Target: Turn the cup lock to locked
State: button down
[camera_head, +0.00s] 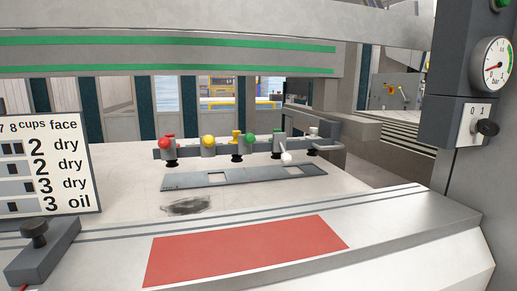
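A grey rail (225,150) carries several suction cups with coloured tops: red (167,143), yellow (208,142) and green (277,135) among them. A small lever with a white ball end (287,158) sits at the rail's right part, pointing down toward the front. It may be the cup lock; no lock label can be read there. A black knob (34,232) stands on a grey block at the lower left, and a dark knob (487,127) sits on a plate marked 0 and 1 at the right. My gripper is not in view.
A flat grey plate with cutouts (245,177) lies before the cups, with a dark smudge (187,206) nearer. A red rectangle (245,248) marks the front ledge. A sign (45,165) stands left. A gauge (491,65) is at right; a beam (170,50) crosses above.

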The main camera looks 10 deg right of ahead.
aim_at(477, 125)
jog(key=z, duration=1.35)
